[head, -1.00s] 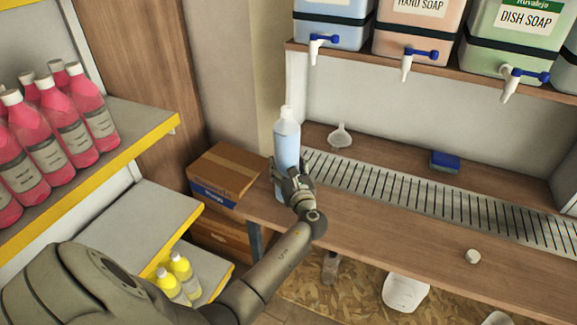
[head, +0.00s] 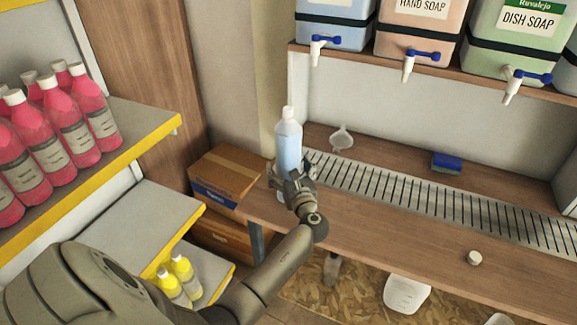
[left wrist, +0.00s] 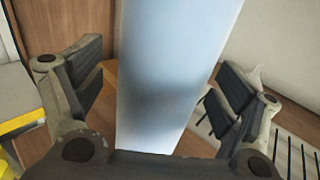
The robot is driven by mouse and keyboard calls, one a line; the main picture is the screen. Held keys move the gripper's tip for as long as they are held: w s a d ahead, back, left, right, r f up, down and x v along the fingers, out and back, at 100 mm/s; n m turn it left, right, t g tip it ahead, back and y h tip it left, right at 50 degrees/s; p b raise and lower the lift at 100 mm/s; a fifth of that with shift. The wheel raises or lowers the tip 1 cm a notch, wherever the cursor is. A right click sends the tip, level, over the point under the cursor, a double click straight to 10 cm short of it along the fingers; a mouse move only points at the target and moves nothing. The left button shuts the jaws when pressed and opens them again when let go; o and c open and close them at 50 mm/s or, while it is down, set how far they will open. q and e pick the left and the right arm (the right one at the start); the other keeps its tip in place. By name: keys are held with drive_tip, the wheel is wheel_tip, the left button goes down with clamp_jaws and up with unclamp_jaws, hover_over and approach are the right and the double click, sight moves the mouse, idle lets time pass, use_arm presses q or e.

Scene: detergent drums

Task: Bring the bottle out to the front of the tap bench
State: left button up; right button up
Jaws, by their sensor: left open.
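The bottle (head: 288,143) is pale blue with a white cap and stands upright at the left end of the wooden tap bench (head: 385,225), left of the drip grid. Its base is mostly hidden behind my left gripper (head: 291,174). The gripper is open, with one finger on each side of the bottle's lower part. In the left wrist view the bottle (left wrist: 170,75) fills the middle between the spread fingers, with a gap visible on both sides. My right gripper is not in view.
A white funnel (head: 341,138), a blue sponge (head: 446,162) and a white cap (head: 474,258) lie on the bench. Soap drums with taps (head: 408,66) sit above. A cardboard box (head: 228,172) is left of the bench, and shelves hold pink bottles (head: 47,148) and yellow ones (head: 182,272).

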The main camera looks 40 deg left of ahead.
use_arm(q)
drive_tip(key=v, duration=1.2)
drive_tip(key=s+f+n+g+h, duration=0.55)
drive_tip(key=s+f+n, duration=0.45)
drive_tip(key=s+n, duration=0.4)
drive_tip(key=s+d+n+g+h, duration=0.2)
drive_tip(key=s+d+n+h, duration=0.7)
drive_tip(key=s+d, duration=0.45)
wheel_tip(320, 180, down, 25)
drive_tip(key=s+g, duration=0.1)
drive_tip(key=s+a+f, duration=0.2)
drive_tip(key=s+f, duration=0.6)
drive_tip(key=s+a+f+g+p, duration=0.1)
drive_tip(key=s+a+f, duration=0.1)
drive_tip(key=s+f, duration=0.5)
drive_tip(key=shift+s+f, duration=0.4)
drive_tip(key=shift+s, duration=0.6)
